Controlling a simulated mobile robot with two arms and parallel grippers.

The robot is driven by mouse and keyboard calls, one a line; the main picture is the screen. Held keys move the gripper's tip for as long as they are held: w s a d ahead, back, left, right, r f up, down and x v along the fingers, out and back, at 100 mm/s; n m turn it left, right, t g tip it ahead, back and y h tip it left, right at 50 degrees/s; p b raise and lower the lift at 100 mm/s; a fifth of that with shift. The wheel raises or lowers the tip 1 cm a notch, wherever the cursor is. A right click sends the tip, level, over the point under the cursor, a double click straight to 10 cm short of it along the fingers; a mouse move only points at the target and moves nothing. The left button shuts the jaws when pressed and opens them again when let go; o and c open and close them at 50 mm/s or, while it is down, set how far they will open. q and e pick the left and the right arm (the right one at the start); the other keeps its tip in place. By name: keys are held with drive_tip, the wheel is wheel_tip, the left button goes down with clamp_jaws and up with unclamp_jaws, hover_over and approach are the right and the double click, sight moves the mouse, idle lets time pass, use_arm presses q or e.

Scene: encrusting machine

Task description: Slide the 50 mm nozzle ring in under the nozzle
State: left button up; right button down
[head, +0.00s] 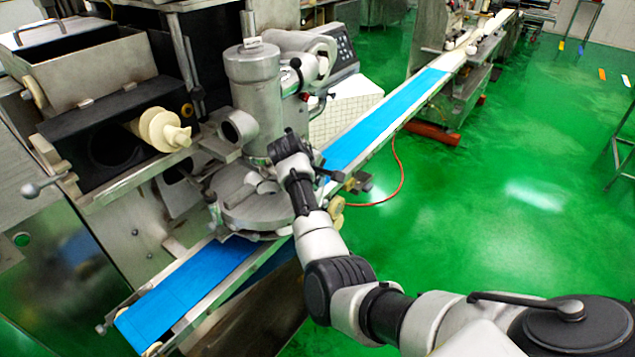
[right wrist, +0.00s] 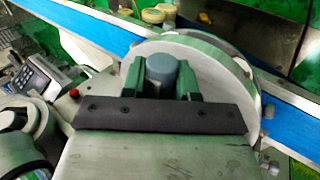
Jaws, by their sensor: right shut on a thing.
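My right gripper (head: 288,147) is at the front right of the encrusting machine's upright metal cylinder (head: 254,95), above the round metal head (head: 240,212). I cannot tell whether this piece belongs to the nozzle ring. A large pale round disc (right wrist: 222,62) lies just beyond the fingers. The nozzle's underside is hidden, and I cannot make out a separate 50 mm ring. My left gripper is not in view.
A blue conveyor belt (head: 187,290) runs under the round head and on to the far right. A keypad panel (head: 345,45) stands behind the cylinder. A black housing with a cream screw (head: 165,130) is at the left. Green floor (head: 500,200) is open at the right.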

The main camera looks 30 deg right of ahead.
idle(0.3)
drive_tip(key=shift+w+a+b, duration=0.25)
drive_tip(key=shift+w+b, duration=0.4)
drive_tip(key=shift+w+a+b, duration=0.25)
drive_tip(key=shift+w+b, duration=0.4)
drive_tip(key=shift+w+a+f+b, duration=0.1)
drive_tip(key=shift+w+a+b, duration=0.1)
drive_tip(key=shift+w+b, duration=0.35)
drive_tip(key=shift+w+a+b, duration=0.2)
drive_tip(key=shift+w+b, duration=0.2)
drive_tip(key=shift+b, duration=0.25)
drive_tip(key=w+b, duration=0.1)
drive_tip(key=w+a+b, duration=0.1)
drive_tip(key=b, duration=0.1)
drive_tip(key=shift+w, duration=0.1)
drive_tip(key=shift+d+r, duration=0.1)
drive_tip(key=shift+r, duration=0.1)
drive_tip(key=c, duration=0.6)
unclamp_jaws()
drive_tip(key=shift+r, duration=0.1)
